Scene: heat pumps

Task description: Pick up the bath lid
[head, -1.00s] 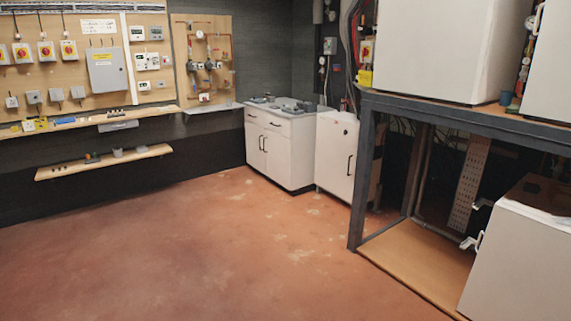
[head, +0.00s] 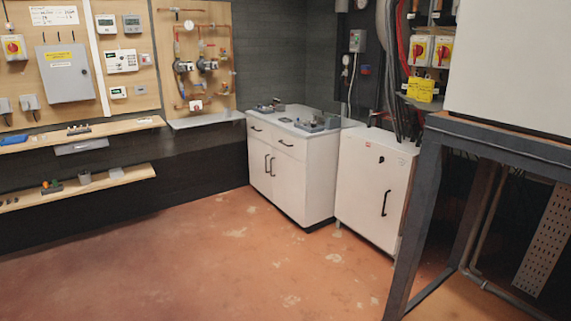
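I cannot pick out a bath lid for certain in the head view. A white cabinet (head: 285,175) with black handles stands against the back wall, and small grey items (head: 316,124) sit on its top, too small to make out. A second white cabinet (head: 374,190) with one black handle stands to its right. Neither of my grippers is in view.
A dark metal frame (head: 410,225) with a large white unit (head: 508,70) on top blocks the right. The reddish floor (head: 200,265) is open.

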